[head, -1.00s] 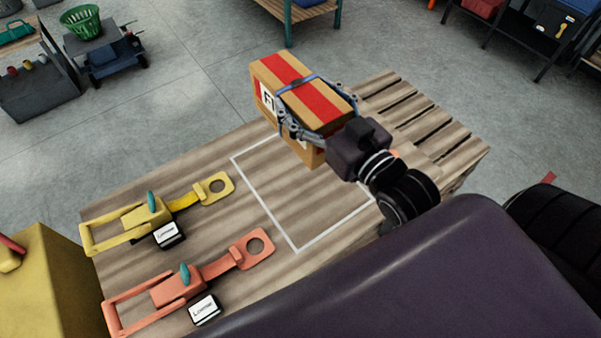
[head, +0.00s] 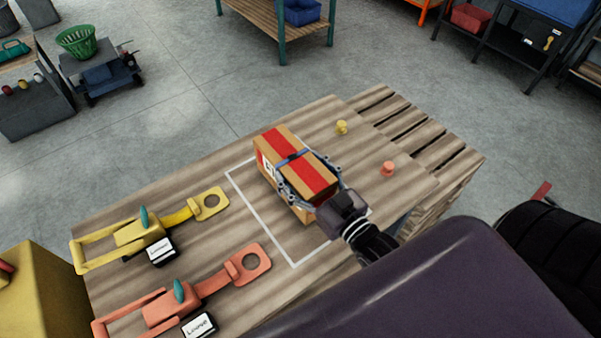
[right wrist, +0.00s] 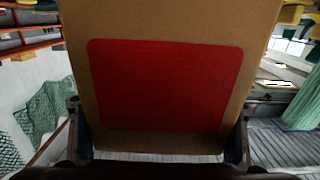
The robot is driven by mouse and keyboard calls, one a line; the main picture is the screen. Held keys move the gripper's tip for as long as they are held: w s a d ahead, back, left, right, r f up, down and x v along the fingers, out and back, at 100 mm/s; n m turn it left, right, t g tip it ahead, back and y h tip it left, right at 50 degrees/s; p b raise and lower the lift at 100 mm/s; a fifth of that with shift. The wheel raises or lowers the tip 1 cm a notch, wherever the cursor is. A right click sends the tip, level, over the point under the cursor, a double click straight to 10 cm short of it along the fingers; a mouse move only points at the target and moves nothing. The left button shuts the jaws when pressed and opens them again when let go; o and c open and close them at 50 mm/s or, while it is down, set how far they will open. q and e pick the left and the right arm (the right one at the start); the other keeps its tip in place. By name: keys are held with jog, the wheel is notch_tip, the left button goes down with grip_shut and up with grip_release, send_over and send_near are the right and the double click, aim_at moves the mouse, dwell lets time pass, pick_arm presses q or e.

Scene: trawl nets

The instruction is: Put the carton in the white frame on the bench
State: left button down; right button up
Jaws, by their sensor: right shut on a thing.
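The carton (head: 288,158) is a brown box with a red stripe on top and a partly hidden label on its side. My right gripper (head: 296,172) is shut on it, with its fingers around the box. In the right wrist view the carton (right wrist: 165,85) fills the middle, with a finger at each side. The white frame (head: 262,219) is an outline on the wooden bench (head: 215,125). The carton covers its upper right part in the head view. I cannot tell whether the carton touches the bench. My left gripper is not in view.
A yellow latch tool (head: 150,228) and an orange-red one (head: 185,300) lie left of the frame, with labelled blocks beside them. A yellow peg (head: 341,127) and a red peg (head: 388,168) stand on the bench right of the carton. A slatted pallet (head: 440,150) adjoins the bench.

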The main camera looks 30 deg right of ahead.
aim_at(322, 199)
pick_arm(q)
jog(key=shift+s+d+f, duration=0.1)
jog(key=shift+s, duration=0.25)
pick_arm(e)
jog(key=shift+f, duration=0.8)
jog(key=shift+f, duration=0.1)
jog(key=o, duration=1.9)
jog(key=shift+f, duration=0.1)
jog(key=shift+c, duration=0.2)
jog(key=shift+s, duration=0.1)
jog(key=s, duration=0.3)
jog(key=s+d+b, duration=0.1)
jog(key=s, duration=0.6)
jog(key=shift+s+d+b, duration=0.2)
jog(key=shift+d+b, duration=0.05)
jog(key=shift+b, duration=0.15)
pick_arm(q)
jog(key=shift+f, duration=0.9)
pick_arm(e)
jog(key=shift+s+d, duration=0.1)
jog(key=shift+s, duration=0.55)
